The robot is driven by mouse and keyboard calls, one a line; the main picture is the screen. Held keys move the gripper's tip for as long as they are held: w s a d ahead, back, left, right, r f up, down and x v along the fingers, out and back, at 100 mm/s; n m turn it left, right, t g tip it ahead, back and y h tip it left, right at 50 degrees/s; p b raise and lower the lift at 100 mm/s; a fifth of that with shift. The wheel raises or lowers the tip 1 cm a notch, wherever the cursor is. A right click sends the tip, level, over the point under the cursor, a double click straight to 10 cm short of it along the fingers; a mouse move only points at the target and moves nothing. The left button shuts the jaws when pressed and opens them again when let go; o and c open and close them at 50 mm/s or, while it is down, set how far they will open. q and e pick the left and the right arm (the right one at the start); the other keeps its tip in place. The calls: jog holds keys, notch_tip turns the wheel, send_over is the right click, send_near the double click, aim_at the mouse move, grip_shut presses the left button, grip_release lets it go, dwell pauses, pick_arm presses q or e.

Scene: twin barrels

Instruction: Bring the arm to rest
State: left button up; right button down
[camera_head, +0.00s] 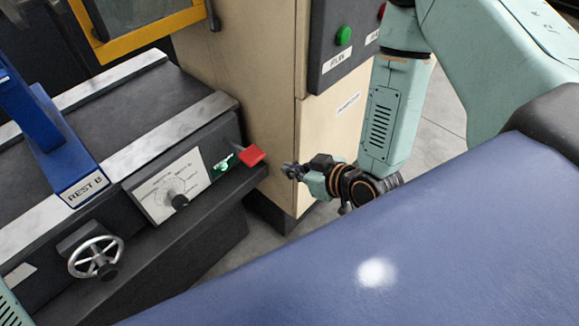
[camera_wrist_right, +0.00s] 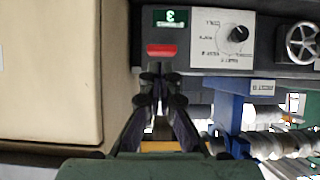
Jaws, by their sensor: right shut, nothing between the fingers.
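My right arm comes in from the right in the head view. My right gripper (camera_head: 290,171) points left, a little apart from the red lever (camera_head: 251,155) on the machine's front panel as far as I can tell. In the right wrist view my right gripper (camera_wrist_right: 160,75) is shut and empty, its fingertips close below the red lever (camera_wrist_right: 161,50) in the picture. A lit green display (camera_wrist_right: 171,17) reads 3 beside the lever. My left gripper is not in view.
Bare floor (camera_head: 440,125) shows at right.

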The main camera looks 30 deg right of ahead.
jog(key=shift+s, duration=0.1)
dwell(0.5)
jog(key=s+f+m+g+h+b, duration=0.2)
jog(key=s+f+g, duration=0.3)
jog(key=s, duration=0.7)
jog(key=s+f+m+g+h+b, duration=0.2)
jog(key=s+f+g, duration=0.4)
jog(key=s+f, duration=0.3)
jog(key=s+d+b, duration=0.1)
jog(key=s, duration=0.2)
jog(key=shift+s, duration=0.35)
jog(key=shift+f, duration=0.1)
jog(key=shift+a, duration=0.1)
